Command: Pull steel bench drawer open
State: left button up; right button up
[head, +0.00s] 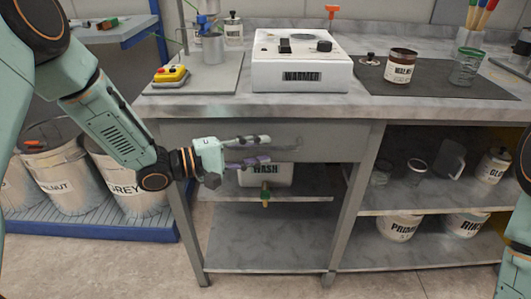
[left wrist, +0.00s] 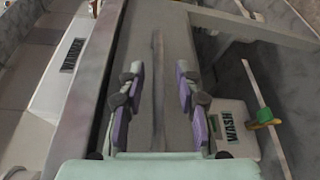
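The steel bench drawer (head: 335,142) is a grey front panel under the worktop, and it looks shut. Its long bar handle (head: 287,147) runs across the front; in the left wrist view the handle (left wrist: 158,110) shows as a thin bar along the panel. My left gripper (head: 268,149) is open in front of the drawer, with one finger above the handle and one below. In the left wrist view the handle lies between the spread fingers of the gripper (left wrist: 159,72), with a gap on both sides. My right gripper is out of view.
The worktop (head: 200,108) carries a white warmer (head: 300,62), a yellow switch box (head: 171,76) and cans. A white WASH container (head: 265,175) with a green tap stands on the shelf below the drawer. Buckets (head: 55,170) stand at left. The floor in front is clear.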

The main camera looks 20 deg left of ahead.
pick_arm(q)
jog(key=shift+x, duration=0.9)
jog(key=shift+w+d+b, duration=0.2)
jog(key=shift+w+b, duration=0.05)
jog(key=shift+b, duration=0.1)
jog(key=shift+r, duration=0.1)
jog(key=shift+d, duration=0.15)
jog(key=shift+s, duration=0.1)
grip_shut()
